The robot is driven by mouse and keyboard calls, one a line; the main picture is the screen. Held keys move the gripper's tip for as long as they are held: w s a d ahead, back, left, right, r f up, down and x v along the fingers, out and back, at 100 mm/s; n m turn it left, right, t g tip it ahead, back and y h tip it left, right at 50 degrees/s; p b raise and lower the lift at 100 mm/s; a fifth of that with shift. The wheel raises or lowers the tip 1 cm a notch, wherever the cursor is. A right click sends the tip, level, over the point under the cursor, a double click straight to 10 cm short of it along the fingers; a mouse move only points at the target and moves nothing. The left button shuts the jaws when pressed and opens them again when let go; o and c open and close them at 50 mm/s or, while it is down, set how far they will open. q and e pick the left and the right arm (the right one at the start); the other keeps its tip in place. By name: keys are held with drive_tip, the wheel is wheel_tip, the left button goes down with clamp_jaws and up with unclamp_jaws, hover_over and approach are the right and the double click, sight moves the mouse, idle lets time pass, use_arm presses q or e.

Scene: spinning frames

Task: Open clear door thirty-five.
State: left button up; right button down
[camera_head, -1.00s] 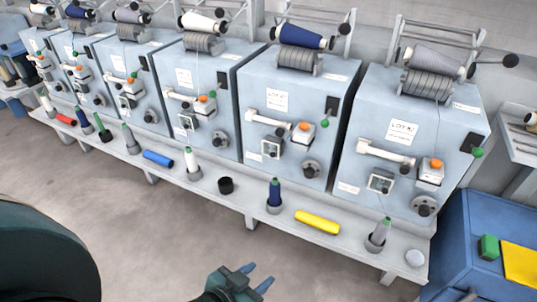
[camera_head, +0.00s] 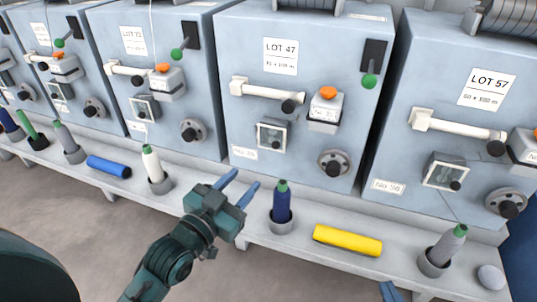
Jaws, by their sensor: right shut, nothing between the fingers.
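The LOT 47 machine (camera_head: 310,60) stands in the middle, with a small tag (camera_head: 243,153) at its lower left that seems to read No. 35. Above and right of the tag is a small clear door (camera_head: 268,134) in a pale frame, with a dark knob at its lower right; it looks shut. My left gripper (camera_head: 243,184) is open and empty, below and left of the door, in front of the ledge, its fingers pointing up and right. My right gripper (camera_head: 389,291) shows only its blue fingertips at the bottom edge, well away from the door, shut.
A white bar handle (camera_head: 268,90) sticks out above the door. A blue bobbin (camera_head: 282,203) stands upright on the ledge just right of my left gripper. A yellow roll (camera_head: 347,240) lies further right. A white bobbin (camera_head: 152,163) stands to the left.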

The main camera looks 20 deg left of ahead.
sight(274, 148)
use_arm(q)
drive_tip(key=b+x, duration=0.2)
drive_tip(key=x, duration=1)
drive_tip(key=shift+w, duration=0.1)
drive_tip(key=shift+w+d+b, duration=0.1)
drive_tip(key=shift+w+b, duration=0.2)
drive_tip(key=shift+w, duration=0.2)
use_arm(e)
drive_tip(key=shift+w+a+r+n+t+y, duration=0.2)
drive_tip(key=shift+a+n+t+y, duration=0.25)
drive_tip(key=shift+n+t+y, duration=0.35)
use_arm(q)
drive_tip(key=shift+c, duration=0.6)
clamp_jaws()
